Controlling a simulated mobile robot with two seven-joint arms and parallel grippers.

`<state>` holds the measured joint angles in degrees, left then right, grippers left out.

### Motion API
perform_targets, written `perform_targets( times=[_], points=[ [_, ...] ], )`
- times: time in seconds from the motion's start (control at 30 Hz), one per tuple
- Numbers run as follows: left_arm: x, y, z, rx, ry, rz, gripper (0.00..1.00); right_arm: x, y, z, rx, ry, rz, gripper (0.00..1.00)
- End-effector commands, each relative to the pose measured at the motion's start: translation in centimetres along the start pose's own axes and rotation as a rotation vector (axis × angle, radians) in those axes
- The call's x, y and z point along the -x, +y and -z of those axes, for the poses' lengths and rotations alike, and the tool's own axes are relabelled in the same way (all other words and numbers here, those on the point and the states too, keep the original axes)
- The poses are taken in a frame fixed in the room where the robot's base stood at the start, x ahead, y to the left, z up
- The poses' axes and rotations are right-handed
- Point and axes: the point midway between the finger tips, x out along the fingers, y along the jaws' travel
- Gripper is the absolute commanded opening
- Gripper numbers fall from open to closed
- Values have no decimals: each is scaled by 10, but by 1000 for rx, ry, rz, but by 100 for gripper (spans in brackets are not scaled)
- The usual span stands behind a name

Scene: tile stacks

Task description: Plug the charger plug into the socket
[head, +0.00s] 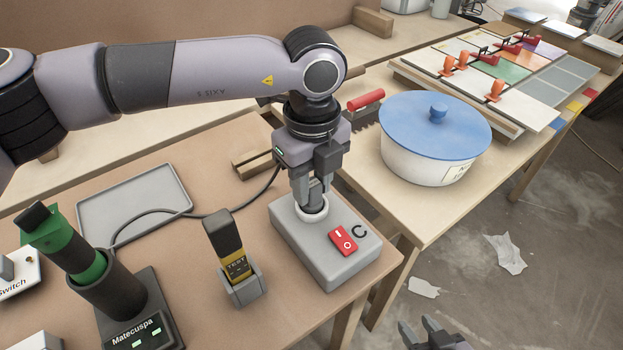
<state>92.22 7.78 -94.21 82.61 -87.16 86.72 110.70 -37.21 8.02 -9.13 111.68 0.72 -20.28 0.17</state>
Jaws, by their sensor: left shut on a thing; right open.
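A grey socket box (345,262) with a white ring (318,214) and a red switch (343,241) stands near the table's right edge. My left gripper (314,196) points down over the ring, shut on the charger plug. The plug is mostly hidden between the fingers, and its lower end is at the ring; I cannot tell how deep it sits. A dark cable (160,211) runs from behind the black charger base (150,310) up to my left gripper. My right gripper (420,331) is open and empty at the bottom edge, over the floor.
A yellow-and-black tester (236,265) stands in a grey holder left of the socket box. A green-and-black tool (68,245) stands in the charger base. A grey tray (135,202) lies behind. A blue-lidded pot (430,158) is on the neighbouring table.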

Motion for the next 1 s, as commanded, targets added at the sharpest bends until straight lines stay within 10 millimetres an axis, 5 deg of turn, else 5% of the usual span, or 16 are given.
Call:
perform_targets(
  times=[0.07, 0.1, 0.2, 0.57, 1.0],
  points=[
    [0, 0, 0, 0, 0, 0, 0, 0, 0, 0, 0, 0, 0, 43],
    [0, 0, 0, 0, 0, 0, 38, 0, 0, 0, 0, 0, 0, 43],
    [0, 0, 0, 0, 0, 0, 61, 0, 0, 0, 0, 0, 0, 43],
    [3, 0, 0, 0, 0, 0, 61, 1, 0, 1, 0, 0, 0, 43],
    [28, 0, 0, 0, -1, 1, 61, 8, 0, 10, 0, 0, 0, 43]
  ],
)
